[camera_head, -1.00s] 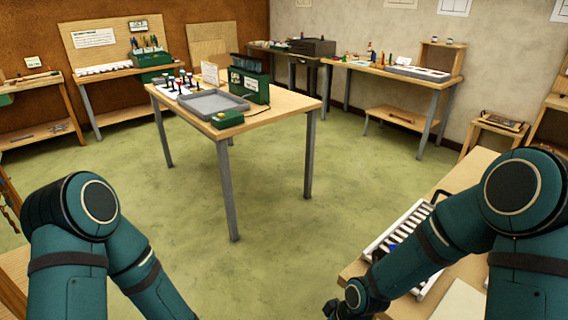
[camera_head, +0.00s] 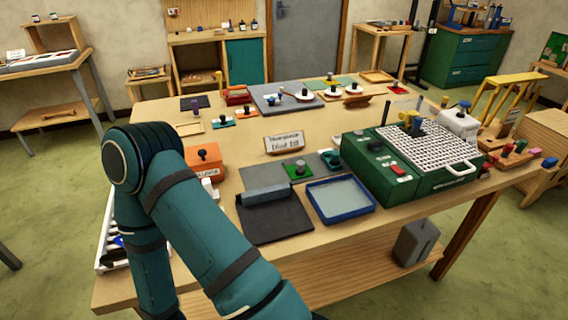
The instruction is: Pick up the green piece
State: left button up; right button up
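A small green square piece (camera_head: 298,168) with a dark grey knob lies on a flat grey mat near the middle of the table, behind the blue-rimmed tray. A second green flat piece (camera_head: 331,82) lies farther back on the table. A dark green knobbed piece (camera_head: 331,159) sits just right of the first one. Neither gripper shows.
A blue-rimmed tray (camera_head: 341,198) and a dark grey pad (camera_head: 275,221) lie at the front. A large green box with a white grid (camera_head: 432,146) stands to the right. An orange block (camera_head: 205,160) and a small sign (camera_head: 284,142) stand nearby.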

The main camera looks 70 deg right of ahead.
aim_at(297, 168)
jog(key=z, duration=2.35)
